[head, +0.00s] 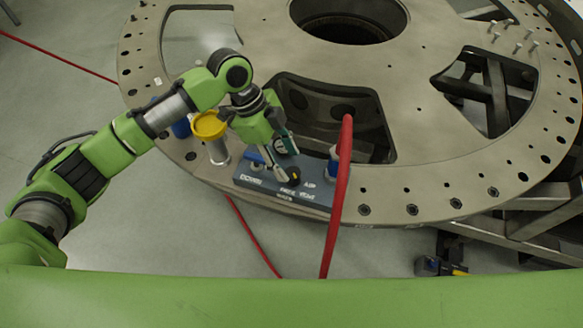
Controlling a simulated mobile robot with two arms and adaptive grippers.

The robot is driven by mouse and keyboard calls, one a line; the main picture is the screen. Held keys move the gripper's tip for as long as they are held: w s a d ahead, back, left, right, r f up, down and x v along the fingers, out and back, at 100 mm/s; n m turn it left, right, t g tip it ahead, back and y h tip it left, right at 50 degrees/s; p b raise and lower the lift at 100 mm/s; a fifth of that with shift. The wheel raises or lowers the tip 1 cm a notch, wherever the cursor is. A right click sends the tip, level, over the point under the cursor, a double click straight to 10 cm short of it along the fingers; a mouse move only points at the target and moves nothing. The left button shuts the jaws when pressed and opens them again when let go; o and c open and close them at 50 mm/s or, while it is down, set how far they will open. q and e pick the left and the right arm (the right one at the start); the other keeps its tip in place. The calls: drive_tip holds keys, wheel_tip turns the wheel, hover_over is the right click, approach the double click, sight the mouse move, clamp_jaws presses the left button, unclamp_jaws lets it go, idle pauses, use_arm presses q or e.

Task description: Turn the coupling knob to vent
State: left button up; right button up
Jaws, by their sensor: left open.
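A blue-grey box (300,197) with white lettering sits on the near edge of the turret plate (330,80). The lettering is small; one word seems to read VENT. A small dark knob with a yellow mark (294,176) is on its top face. I cannot tell its exact setting. My left gripper (279,157) is open and reaches down from the upper left, with its fingers just above and behind the knob. The fingers cover part of the box top, and I cannot tell whether they touch the knob. My right gripper is out of view.
A yellow-topped grey cylinder (213,138) stands left of the gripper, close to my arm. The plate has a large opening (330,118) behind the box. Metal pins (514,38) stand at the far right.

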use_arm(q)
drive_tip(key=v, duration=0.6)
drive_tip(key=shift+r, duration=0.35)
drive_tip(key=shift+a, duration=0.1)
